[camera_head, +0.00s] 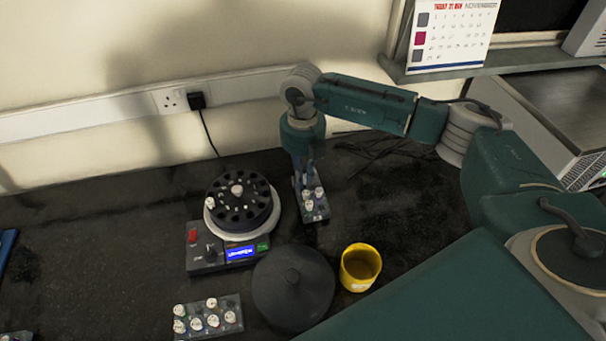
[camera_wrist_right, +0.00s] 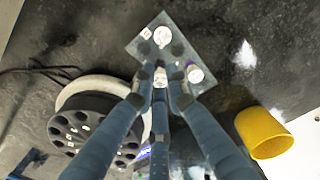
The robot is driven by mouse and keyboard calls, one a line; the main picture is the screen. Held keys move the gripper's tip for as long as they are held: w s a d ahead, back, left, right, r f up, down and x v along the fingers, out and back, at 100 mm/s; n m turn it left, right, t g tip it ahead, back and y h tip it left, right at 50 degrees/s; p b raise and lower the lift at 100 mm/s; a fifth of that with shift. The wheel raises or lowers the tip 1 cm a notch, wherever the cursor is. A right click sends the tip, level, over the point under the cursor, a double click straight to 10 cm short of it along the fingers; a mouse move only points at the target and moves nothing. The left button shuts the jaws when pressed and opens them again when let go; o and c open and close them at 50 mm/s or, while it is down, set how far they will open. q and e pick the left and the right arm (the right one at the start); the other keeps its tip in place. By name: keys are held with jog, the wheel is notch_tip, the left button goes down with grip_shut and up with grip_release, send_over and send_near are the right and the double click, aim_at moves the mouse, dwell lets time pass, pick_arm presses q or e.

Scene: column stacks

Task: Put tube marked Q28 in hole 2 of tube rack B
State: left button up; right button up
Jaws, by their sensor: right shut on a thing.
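My right gripper (camera_head: 305,172) points down over a small grey tube rack (camera_head: 321,214) right of the centrifuge. In the right wrist view the fingers (camera_wrist_right: 161,88) are closed around a white-capped tube (camera_wrist_right: 160,74), over the same rack (camera_wrist_right: 138,48). I cannot tell whether the tube's lower end is in a hole. Other white-capped tubes stand in this rack, one near its far end (camera_wrist_right: 162,36) and one beside the fingers (camera_wrist_right: 195,73). The cap marks and rack letter are too small to read. My left gripper is not in view.
A centrifuge (camera_head: 238,218) with a dark rotor stands to the left, its dark round lid (camera_head: 293,286) lying in front. A yellow cup (camera_head: 361,267) stands right of the lid. Another rack (camera_head: 232,301) with several capped tubes is at the front. Bench at far left is mostly clear.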

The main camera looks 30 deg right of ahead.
jog(key=shift+f+b, duration=0.45)
jog(key=shift+f, duration=0.25)
jog(key=o, duration=1.1)
jog(key=shift+c, duration=0.2)
jog(key=shift+r+p, duration=2)
jog(key=shift+r, duration=1.05)
jog(key=shift+f, duration=0.1)
